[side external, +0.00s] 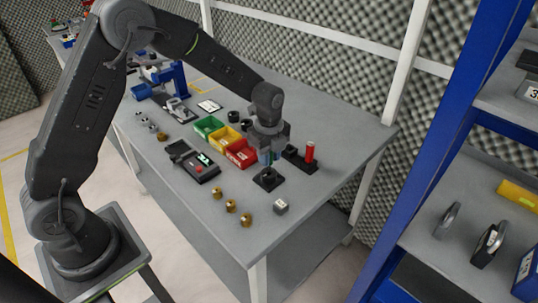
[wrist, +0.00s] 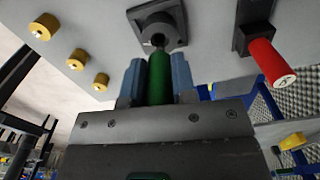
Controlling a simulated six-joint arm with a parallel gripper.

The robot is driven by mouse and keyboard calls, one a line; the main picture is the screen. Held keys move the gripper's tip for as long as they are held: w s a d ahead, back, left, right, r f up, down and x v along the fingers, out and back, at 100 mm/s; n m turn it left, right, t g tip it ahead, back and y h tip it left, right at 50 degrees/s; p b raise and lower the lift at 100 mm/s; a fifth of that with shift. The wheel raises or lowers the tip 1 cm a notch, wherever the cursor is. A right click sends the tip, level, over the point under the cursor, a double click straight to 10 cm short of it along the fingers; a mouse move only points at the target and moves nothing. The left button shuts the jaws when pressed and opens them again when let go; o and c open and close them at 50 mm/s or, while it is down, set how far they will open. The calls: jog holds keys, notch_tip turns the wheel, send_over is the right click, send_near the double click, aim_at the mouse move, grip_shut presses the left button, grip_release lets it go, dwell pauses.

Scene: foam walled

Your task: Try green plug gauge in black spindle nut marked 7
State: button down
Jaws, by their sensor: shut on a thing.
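My gripper (side external: 268,158) is shut on the green plug gauge (wrist: 160,78), which sits between its two blue fingers in the wrist view. The black spindle nut (side external: 268,178) lies on the table below my gripper, on a dark square base. In the wrist view the nut (wrist: 160,28) shows its round bore just beyond the gauge's narrow tip. The tip overlaps the near edge of the bore in that view; I cannot tell whether it touches or enters. No number is readable on the nut.
A red gauge (side external: 309,152) stands upright in a black holder (side external: 296,160) to the right. Brass pieces (side external: 231,206) and a grey block (side external: 280,206) lie towards the front. Green, yellow and red bins (side external: 240,154) and a black meter (side external: 202,170) are on the left.

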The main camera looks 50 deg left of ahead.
jog(key=shift+f, duration=1.4)
dwell(0.9)
jog(key=shift+r, duration=0.15)
jog(key=shift+r, duration=3.15)
